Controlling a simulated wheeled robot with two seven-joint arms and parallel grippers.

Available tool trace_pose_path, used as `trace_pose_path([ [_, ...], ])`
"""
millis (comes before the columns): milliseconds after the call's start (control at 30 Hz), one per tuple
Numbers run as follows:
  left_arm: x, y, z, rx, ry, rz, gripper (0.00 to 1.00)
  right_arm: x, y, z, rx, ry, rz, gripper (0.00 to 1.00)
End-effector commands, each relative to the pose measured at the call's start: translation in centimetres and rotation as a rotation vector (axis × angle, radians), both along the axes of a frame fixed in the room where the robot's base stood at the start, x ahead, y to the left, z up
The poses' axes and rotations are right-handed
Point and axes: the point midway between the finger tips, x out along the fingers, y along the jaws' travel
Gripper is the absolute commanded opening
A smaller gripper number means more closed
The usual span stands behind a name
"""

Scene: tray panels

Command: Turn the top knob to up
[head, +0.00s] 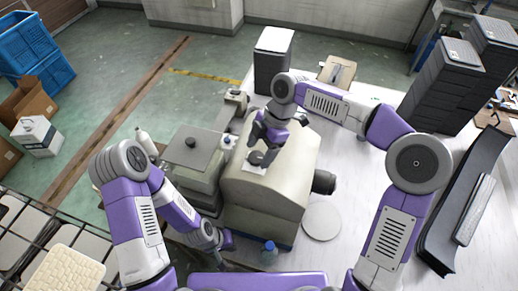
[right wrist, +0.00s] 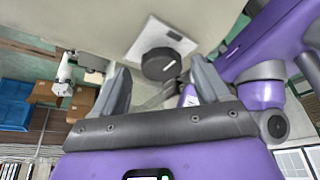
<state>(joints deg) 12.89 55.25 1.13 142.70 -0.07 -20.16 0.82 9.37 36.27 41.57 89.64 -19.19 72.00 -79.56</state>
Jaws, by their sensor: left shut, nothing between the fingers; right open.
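A round black knob (head: 258,158) sits on a pale square plate (head: 255,169) on the top of the beige machine housing. In the right wrist view the knob (right wrist: 160,63) shows a short white mark near its rim, toward the right. My right gripper (head: 264,149) is open over the knob and partly hides it in the head view. In the right wrist view its fingers (right wrist: 163,80) stand on both sides of the knob, apart from it. My left gripper (head: 224,264) is shut and empty, low beside the front of the machine.
A dark cylinder (head: 324,182) sticks out of the housing's right side. A round white disc (head: 322,222) and a blue bottle (head: 269,252) are near it. Dark stacked trays (head: 440,95) stand at right.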

Motion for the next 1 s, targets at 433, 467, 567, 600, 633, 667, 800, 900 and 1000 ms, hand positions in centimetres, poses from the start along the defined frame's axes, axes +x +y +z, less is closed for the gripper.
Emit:
trace_pose_path([
  [433,-0.01,-0.01,0.11,0.0,0.0,0.0,0.0,-0.15,0.29,-0.75,0.0,-0.001,0.0,0.66],
  [467,-0.01,-0.02,0.1,0.0,0.0,0.0,0.0,-0.15,0.29,-0.75,0.0,-0.001,0.0,0.61],
  [567,0.0,-0.02,0.1,0.0,0.0,0.0,0.0,-0.15,0.29,-0.74,0.0,-0.001,0.0,0.46],
  [600,0.0,-0.02,0.1,0.0,0.0,0.0,0.0,-0.15,0.29,-0.73,0.0,-0.001,0.0,0.4],
  [633,-0.01,-0.02,0.1,0.0,0.0,0.0,0.0,-0.14,0.29,-0.73,0.001,-0.002,-0.001,0.35],
  [667,-0.01,-0.01,0.11,0.0,0.0,0.0,0.0,-0.14,0.3,-0.72,0.001,-0.002,-0.001,0.31],
  [800,-0.01,-0.01,0.1,0.0,0.0,0.0,0.0,-0.16,0.3,-0.69,0.001,-0.002,-0.001,0.2],
  [900,-0.01,-0.01,0.0,0.0,0.0,0.0,0.0,-0.16,0.32,-0.7,0.001,-0.002,-0.007,0.2],
  [1000,-0.01,-0.01,-0.24,0.0,0.0,0.0,0.0,-0.19,0.32,-0.74,0.001,-0.003,-0.026,0.2],
])
